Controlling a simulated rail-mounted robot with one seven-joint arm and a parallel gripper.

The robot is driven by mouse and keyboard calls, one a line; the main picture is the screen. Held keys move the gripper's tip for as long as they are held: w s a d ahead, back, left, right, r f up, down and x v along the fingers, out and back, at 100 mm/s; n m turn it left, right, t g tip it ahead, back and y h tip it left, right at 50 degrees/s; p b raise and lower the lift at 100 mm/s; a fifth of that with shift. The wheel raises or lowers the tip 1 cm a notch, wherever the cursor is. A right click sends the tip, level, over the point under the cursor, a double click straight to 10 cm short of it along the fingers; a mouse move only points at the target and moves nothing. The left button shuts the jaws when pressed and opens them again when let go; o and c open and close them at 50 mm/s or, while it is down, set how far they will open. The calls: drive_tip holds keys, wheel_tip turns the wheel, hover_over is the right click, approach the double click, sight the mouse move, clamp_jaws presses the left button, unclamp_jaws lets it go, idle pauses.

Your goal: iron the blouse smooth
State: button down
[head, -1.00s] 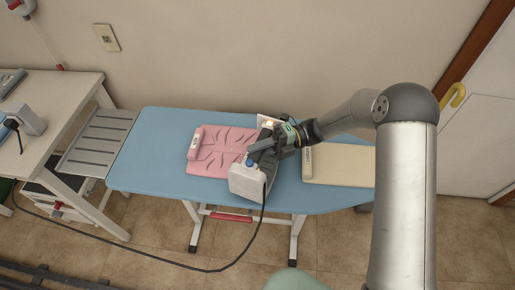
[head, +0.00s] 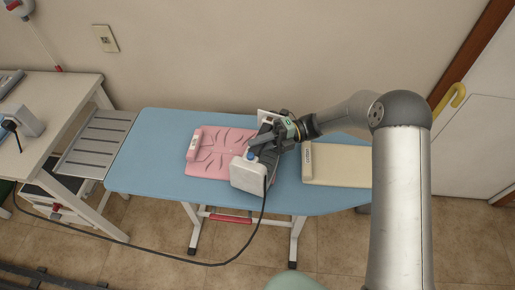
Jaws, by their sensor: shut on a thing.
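The pink blouse (head: 208,160) lies folded flat on the blue ironing board (head: 160,130), with several dark wrinkle marks on its visible part. The white iron (head: 246,174), with a blue knob on top, is at the blouse's right side and hides that part of it. My gripper (head: 266,143) is shut on the iron from above and behind. The gripper and iron hide the contact with the cloth, so I cannot tell whether the iron's sole touches it.
A cream folded garment (head: 340,166) lies on the board to the right. A slatted grey rest (head: 97,140) extends from the board's left end, beside a white table (head: 50,90). The iron's black cord (head: 262,212) hangs over the front edge and runs left across the floor.

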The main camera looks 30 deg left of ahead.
sight(261, 128)
drive_tip(key=shift+w+a+r, duration=0.1)
drive_tip(key=shift+w+a, duration=0.3)
drive_tip(key=shift+w, duration=0.35)
drive_tip(key=shift+w, duration=0.1)
drive_tip(key=shift+w+a+b, duration=0.3)
drive_tip(key=shift+w+a, duration=0.05)
drive_tip(key=shift+w, duration=0.3)
drive_tip(key=shift+w+a+b, duration=0.3)
drive_tip(key=shift+w+b, duration=0.05)
drive_tip(key=shift+w, duration=0.25)
drive_tip(key=shift+w+a+b, duration=0.3)
drive_tip(key=shift+w+a, duration=0.05)
drive_tip(key=shift+w, duration=0.3)
drive_tip(key=shift+s+d+p, duration=0.4)
drive_tip(key=shift+s+p, duration=0.3)
drive_tip(key=shift+s, duration=0.1)
drive_tip(key=shift+s+d+p, duration=0.4)
drive_tip(key=shift+s+p, duration=0.25)
drive_tip(key=shift+s, duration=0.1)
drive_tip(key=shift+s, duration=0.1)
drive_tip(key=shift+s+d+r+p, duration=0.1)
drive_tip(key=shift+s+d+p, duration=0.25)
drive_tip(key=shift+s+p, duration=0.3)
drive_tip(key=shift+s+d+r+p, duration=0.1)
drive_tip(key=shift+s+d+p, duration=0.2)
drive_tip(key=shift+s+p, duration=0.3)
drive_tip(key=shift+f, duration=0.1)
